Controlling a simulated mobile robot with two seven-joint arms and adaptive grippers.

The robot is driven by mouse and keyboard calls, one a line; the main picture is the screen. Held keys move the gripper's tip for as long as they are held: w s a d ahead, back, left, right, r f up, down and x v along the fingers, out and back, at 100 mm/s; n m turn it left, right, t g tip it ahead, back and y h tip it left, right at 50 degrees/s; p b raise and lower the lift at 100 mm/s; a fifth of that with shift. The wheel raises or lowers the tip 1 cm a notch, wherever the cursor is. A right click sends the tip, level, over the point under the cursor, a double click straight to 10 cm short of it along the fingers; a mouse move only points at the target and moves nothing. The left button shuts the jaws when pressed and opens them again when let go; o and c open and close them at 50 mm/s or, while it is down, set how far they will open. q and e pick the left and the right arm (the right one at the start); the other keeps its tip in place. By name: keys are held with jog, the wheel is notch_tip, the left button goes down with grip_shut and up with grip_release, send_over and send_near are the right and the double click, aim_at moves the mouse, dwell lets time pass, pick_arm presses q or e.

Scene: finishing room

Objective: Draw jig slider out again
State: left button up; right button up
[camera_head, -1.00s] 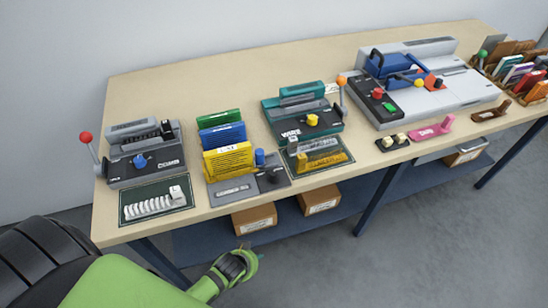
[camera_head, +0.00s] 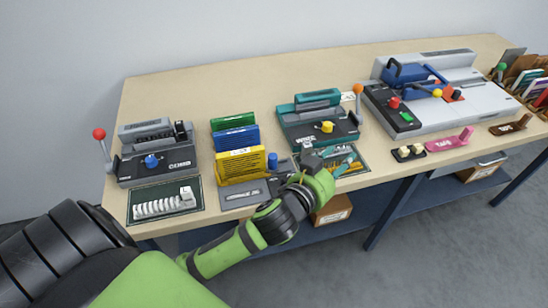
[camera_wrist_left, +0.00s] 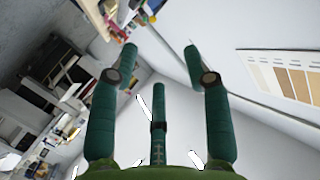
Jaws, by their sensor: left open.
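My left gripper (camera_head: 340,162) has teal fingers spread apart above the front edge of the bench, over a dark tray. In the left wrist view the fingers (camera_wrist_left: 150,58) are wide apart with nothing between them. My wrist hides the jig's right part. Which part is the slider I cannot tell. My right gripper is not in view.
A grey machine (camera_head: 157,165) with a red-knobbed lever stands at the left, a teal machine (camera_head: 318,128) behind my gripper. A large grey-and-blue machine (camera_head: 440,95) and a pink piece (camera_head: 450,140) are to the right. The bench's back strip (camera_head: 190,95) is clear.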

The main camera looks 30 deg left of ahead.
pick_arm(q)
jog(key=d+r+m+g+h, duration=0.4)
jog(key=d+r+m+h, duration=0.95)
jog(key=m+h, duration=0.25)
jog(key=m+g+y, duration=0.4)
jog(key=g+y, duration=0.8)
jog(key=y, duration=0.6)
send_over(273, 156)
notch_tip(273, 156, down, 15)
jog(key=shift+s+a+f, duration=0.1)
jog(key=shift+f, duration=0.2)
jog(key=shift+f+p, duration=0.95)
jog(key=shift+f, duration=2.25)
